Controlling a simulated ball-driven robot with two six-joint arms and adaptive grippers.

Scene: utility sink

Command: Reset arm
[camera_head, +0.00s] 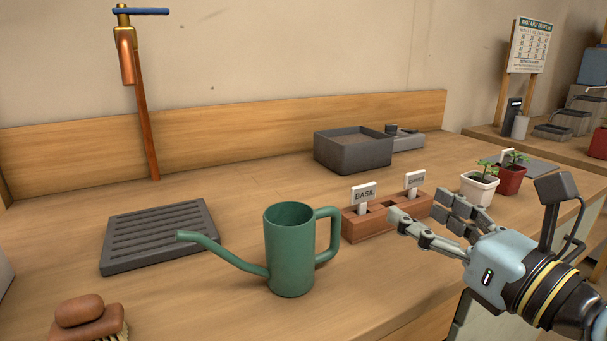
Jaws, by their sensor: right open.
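My right gripper (424,222) reaches in from the right edge of the view. Its fingers are spread open and empty, above the counter in front of the brown label block (369,225). They overlap the right part of the block in the picture, and I cannot tell whether they touch it. A green watering can (290,252) stands upright on the counter, left of the gripper and apart from it. My left gripper is not in view.
A grey slatted drain tray (159,236) lies under a copper tap (127,55). A brush (92,320) is at the front left. A grey basin (352,150) stands at the back. A white pot (478,190) and red pot (511,178) stand behind the gripper. Front-centre counter is clear.

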